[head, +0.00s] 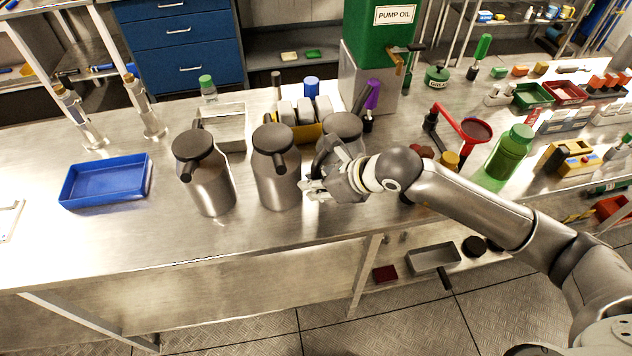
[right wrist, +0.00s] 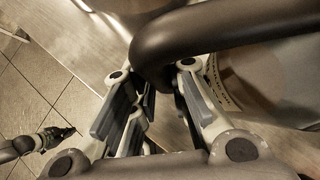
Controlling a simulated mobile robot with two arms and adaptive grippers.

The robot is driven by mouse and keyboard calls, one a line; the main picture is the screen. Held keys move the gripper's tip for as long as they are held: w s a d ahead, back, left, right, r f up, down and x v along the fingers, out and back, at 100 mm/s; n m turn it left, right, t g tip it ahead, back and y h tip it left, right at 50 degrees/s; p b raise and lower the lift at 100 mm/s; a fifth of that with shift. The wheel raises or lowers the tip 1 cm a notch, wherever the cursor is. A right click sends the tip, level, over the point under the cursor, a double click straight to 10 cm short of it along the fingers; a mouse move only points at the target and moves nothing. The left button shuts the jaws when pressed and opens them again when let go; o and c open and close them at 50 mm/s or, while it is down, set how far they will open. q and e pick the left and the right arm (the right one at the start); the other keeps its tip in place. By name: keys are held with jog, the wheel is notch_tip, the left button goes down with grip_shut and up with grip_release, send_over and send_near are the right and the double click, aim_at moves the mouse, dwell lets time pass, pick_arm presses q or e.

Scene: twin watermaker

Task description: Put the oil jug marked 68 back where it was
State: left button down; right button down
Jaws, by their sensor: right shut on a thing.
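Three grey metal jugs with dark lids stand in a row on the steel bench: a left jug (head: 207,180), a middle jug (head: 276,175) and a right jug (head: 344,126). My right gripper (head: 318,187) is shut on the right jug's dark handle, which shows in the right wrist view (right wrist: 152,68). The arm and gripper hide much of this jug, so I cannot tell whether its base touches the bench. I cannot read a 68 on any jug. What looks like my left gripper (right wrist: 58,134) shows small in the right wrist view, its jaws unclear.
A blue tray (head: 106,182) lies left of the jugs on the bench (head: 130,235). A yellow bin (head: 305,132) and a green pump oil tank (head: 372,30) stand behind them. A red funnel (head: 474,132) and green bottle (head: 508,153) stand to the right.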

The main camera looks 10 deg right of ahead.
jog(key=c, duration=1.8)
grip_release()
jog(key=shift+f, duration=0.1)
jog(key=shift+c, duration=0.2)
jog(key=o, duration=0.4)
jog(key=shift+s, duration=0.1)
jog(key=shift+r, duration=0.25)
jog(key=shift+b+v, duration=1.2)
jog(key=shift+v, duration=4.75)
jog(key=shift+f, duration=0.1)
